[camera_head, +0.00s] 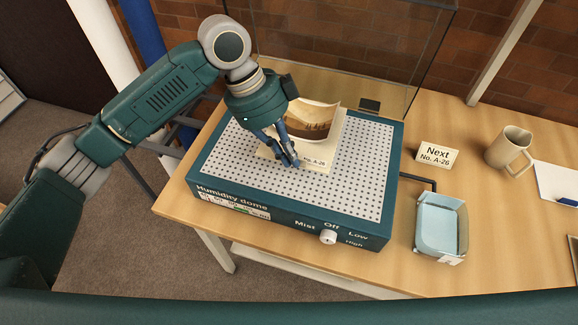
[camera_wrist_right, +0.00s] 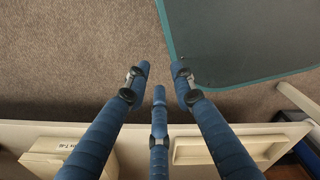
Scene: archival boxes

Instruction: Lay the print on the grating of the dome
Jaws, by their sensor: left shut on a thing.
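The print (camera_head: 311,112) is a curled sheet with a cream border and a dark brown picture, and a "No. A-26" label at its near edge. It is over the grating (camera_head: 350,192) of the humidity dome, toward the back. My left gripper (camera_head: 291,163) is shut on the print's near left part and covers some of it. I cannot tell how much of the print touches the grating. The clear dome cover (camera_head: 340,45) stands raised behind the teal base (camera_head: 285,222). My right gripper (camera_wrist_right: 160,78) is open and empty in the right wrist view.
A "Next No. A-26" card (camera_head: 437,156), a beige mug (camera_head: 509,148) and a light blue tray (camera_head: 441,228) stand on the wooden table (camera_head: 500,225) to the right. A control knob (camera_head: 328,237) is on the base's front. Pale boxes (camera_wrist_right: 50,150) show in the right wrist view.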

